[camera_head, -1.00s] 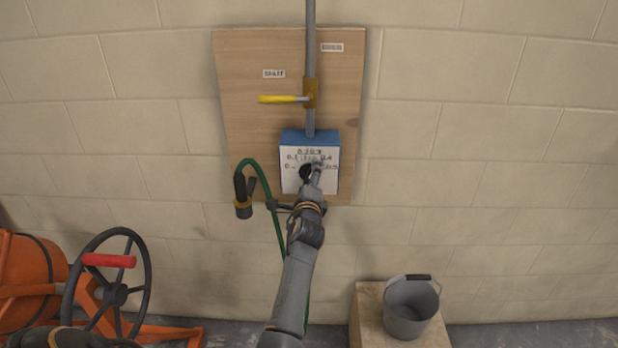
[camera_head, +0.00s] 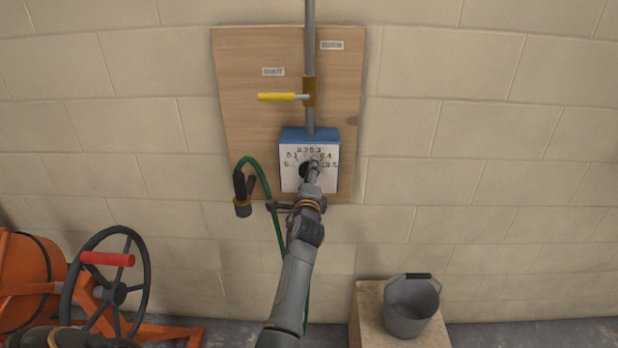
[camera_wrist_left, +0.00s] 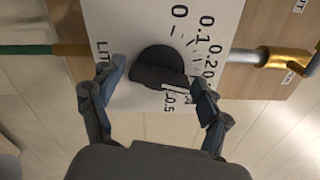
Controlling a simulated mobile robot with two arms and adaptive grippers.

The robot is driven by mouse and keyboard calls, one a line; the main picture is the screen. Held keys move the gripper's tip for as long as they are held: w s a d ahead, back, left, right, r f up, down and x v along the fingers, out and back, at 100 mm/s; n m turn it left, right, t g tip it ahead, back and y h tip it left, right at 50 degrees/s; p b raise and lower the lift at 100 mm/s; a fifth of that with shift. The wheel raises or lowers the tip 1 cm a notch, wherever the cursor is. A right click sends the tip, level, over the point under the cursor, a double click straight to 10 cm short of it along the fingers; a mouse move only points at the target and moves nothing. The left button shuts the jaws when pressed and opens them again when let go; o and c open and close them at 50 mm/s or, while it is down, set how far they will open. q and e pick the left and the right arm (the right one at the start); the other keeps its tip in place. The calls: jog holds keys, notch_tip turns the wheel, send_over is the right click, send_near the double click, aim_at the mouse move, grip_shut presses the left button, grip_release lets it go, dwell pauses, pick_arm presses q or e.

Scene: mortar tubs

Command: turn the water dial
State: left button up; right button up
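The water dial is a black round knob (camera_wrist_left: 160,68) on the white, numbered face of a blue box (camera_head: 308,136). In the left wrist view its white mark lies on the side of the high numbers, near 0.5. My left gripper (camera_wrist_left: 160,82) is open, with one finger on each side of the knob. Small gaps seem to show, but I cannot tell whether a finger touches it. In the head view my left gripper (camera_head: 314,172) is in front of the dial face and partly covers it. My right gripper is not in view.
Above the box, a grey pipe (camera_head: 309,45) carries a yellow lever (camera_head: 276,97) on a wooden board (camera_head: 240,60). A green hose (camera_head: 265,185) with a dark nozzle (camera_head: 243,193) hangs at left. An orange mixer (camera_head: 30,270) with a handwheel and a grey bucket (camera_head: 410,310) stand below.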

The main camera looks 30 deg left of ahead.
pick_arm(q)
jog(key=v, duration=0.7)
jog(key=shift+s, duration=0.25)
jog(key=shift+d, duration=0.1)
dwell(0.4)
